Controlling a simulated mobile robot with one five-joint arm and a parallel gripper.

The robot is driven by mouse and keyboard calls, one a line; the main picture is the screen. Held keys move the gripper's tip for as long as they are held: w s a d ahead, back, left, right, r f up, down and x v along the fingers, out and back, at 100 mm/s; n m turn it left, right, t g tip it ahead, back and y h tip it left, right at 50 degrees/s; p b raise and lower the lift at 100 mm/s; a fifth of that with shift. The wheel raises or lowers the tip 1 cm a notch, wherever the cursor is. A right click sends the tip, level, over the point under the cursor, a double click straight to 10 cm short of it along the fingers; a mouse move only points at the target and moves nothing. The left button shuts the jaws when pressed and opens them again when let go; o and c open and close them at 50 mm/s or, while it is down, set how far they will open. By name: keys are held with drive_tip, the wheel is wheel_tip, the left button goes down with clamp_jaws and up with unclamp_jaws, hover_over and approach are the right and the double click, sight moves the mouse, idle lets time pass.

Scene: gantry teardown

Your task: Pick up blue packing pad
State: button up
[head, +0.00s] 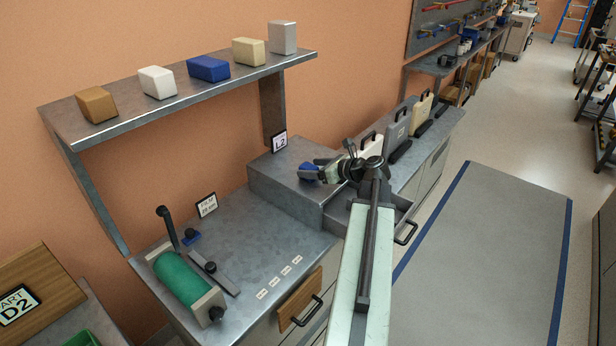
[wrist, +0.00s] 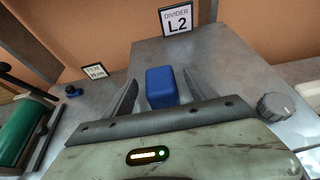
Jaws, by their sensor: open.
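A small blue block, the blue packing pad (head: 309,172), sits on the raised grey metal step below the L2 sign. In the wrist view the blue packing pad (wrist: 161,87) stands between my two fingers. My gripper (head: 322,168) is open, with one finger on each side of the pad and a gap visible on both sides. Its fingers also show in the wrist view (wrist: 160,92). The lower part of the pad is hidden behind the gripper's crossbar. I cannot tell whether any finger touches it.
A shelf (head: 180,95) above holds several blocks, including a larger blue one (head: 208,68). A green roller (head: 186,278) lies on the lower bench at left. The L2 sign (wrist: 177,18) stands behind the pad. Handled panels (head: 397,128) stand to the right. An open drawer (head: 404,222) juts out.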

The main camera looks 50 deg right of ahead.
sight(312, 168)
drive_tip(key=shift+w, duration=0.1)
drive_tip(key=c, duration=1.4)
drive_tip(key=shift+r+p, duration=0.5)
drive_tip(key=shift+p, duration=0.1)
drive_tip(key=shift+c, duration=0.2)
wheel_tip(312, 168, up, 3)
drive_tip(key=p, duration=0.3)
drive_tip(key=shift+r, duration=0.1)
drive_tip(key=s+p, duration=0.1)
drive_tip(key=s, duration=1.5)
drive_tip(key=shift+d+r, duration=0.3)
drive_tip(key=shift+r, duration=0.1)
